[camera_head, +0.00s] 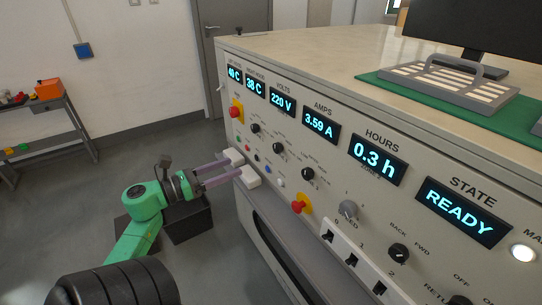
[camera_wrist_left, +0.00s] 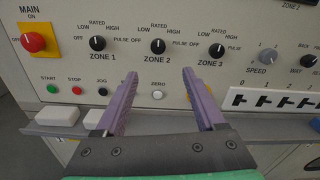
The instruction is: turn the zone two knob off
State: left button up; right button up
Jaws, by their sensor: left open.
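The zone 2 knob (camera_wrist_left: 158,46) is a small black dial on the cream panel, labelled OFF, LOW, RATED, HIGH and PULSE around it. Its pointer is too small to read. It also shows in the head view (camera_head: 278,147), the middle of three black knobs. My left gripper (camera_wrist_left: 159,76) is open and empty. Its two purple fingers point at the panel, below the knob in the wrist view and apart from it. In the head view the left gripper (camera_head: 236,169) is at the panel's lower left. My right gripper is not in view.
The zone 1 knob (camera_wrist_left: 97,43) and zone 3 knob (camera_wrist_left: 217,50) flank it. A red main switch (camera_wrist_left: 33,42), several push buttons and white blocks (camera_wrist_left: 57,115) on a ledge are nearby. A grey tray (camera_head: 450,82) sits on a green mat on top.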

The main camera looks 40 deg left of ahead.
aim_at(275, 149)
pick_arm(q)
jog(key=p+x, duration=0.2)
jog(key=x, duration=1.1)
jog(key=shift+w+a+p, duration=0.15)
jog(key=shift+w+p, duration=0.1)
jog(key=shift+p, duration=0.1)
jog(key=shift+w, duration=0.5)
grip_shut()
